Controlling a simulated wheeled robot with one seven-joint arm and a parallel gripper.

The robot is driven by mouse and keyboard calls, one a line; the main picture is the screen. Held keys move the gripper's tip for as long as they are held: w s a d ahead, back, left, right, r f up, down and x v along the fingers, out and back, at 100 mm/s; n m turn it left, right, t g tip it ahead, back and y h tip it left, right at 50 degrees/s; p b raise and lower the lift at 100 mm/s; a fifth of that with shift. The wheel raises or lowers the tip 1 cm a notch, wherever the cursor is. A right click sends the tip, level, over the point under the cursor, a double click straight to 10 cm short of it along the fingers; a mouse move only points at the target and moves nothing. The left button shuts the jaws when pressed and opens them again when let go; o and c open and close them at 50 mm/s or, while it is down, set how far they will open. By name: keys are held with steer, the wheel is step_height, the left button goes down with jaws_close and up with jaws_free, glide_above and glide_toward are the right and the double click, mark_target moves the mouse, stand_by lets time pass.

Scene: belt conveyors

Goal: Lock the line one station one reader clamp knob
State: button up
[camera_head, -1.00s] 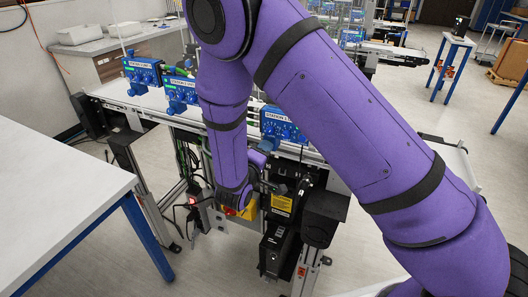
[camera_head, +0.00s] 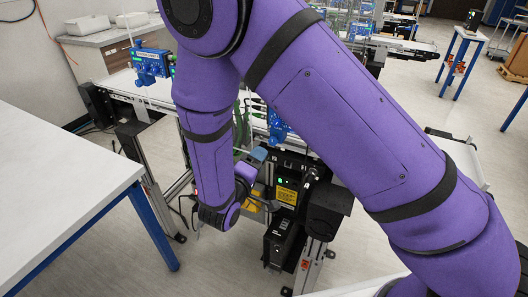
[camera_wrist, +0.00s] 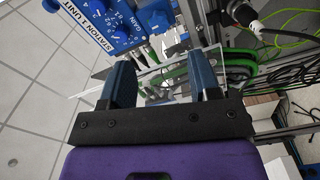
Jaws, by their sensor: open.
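My gripper (camera_wrist: 163,82) is open in the wrist view, its two dark blue fingers apart with nothing gripped. A clear plate and green cables show behind the fingers. I cannot tell which part is the reader clamp knob. In the head view my gripper (camera_head: 257,156) is low at the conveyor's near side, partly hidden by my wrist. One blue unit (camera_head: 150,64) is at the left and another (camera_head: 278,127) is partly behind my arm.
The conveyor (camera_head: 125,92) runs behind my arm. A black box (camera_head: 281,243) and a yellow-labelled panel (camera_head: 287,194) are below it. A white table (camera_head: 55,190) fills the left. Black and green cables (camera_wrist: 285,55) hang at the wrist view's right.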

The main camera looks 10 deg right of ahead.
steer(key=shift+v, duration=0.95)
steer(key=s+d+r+m+g, duration=0.3)
steer(key=d+r+g, duration=0.4)
steer(key=d+r, duration=0.25)
steer(key=s+d+r+m+g, duration=0.4)
steer(key=d+r+g, duration=0.2)
steer(key=d+r, duration=0.3)
steer(key=s+d+r+t+y, duration=0.2)
steer(key=s+r+y, duration=0.3)
steer(key=s, duration=0.2)
steer(key=s+d+r+t+y, duration=0.1)
steer(key=s+d+r+y, duration=0.2)
steer(key=s+r+y, duration=0.2)
steer(key=s, duration=0.3)
steer(key=shift+r+m+t+y, duration=0.2)
steer(key=shift+m+t+y, duration=0.1)
steer(key=shift+t, duration=0.1)
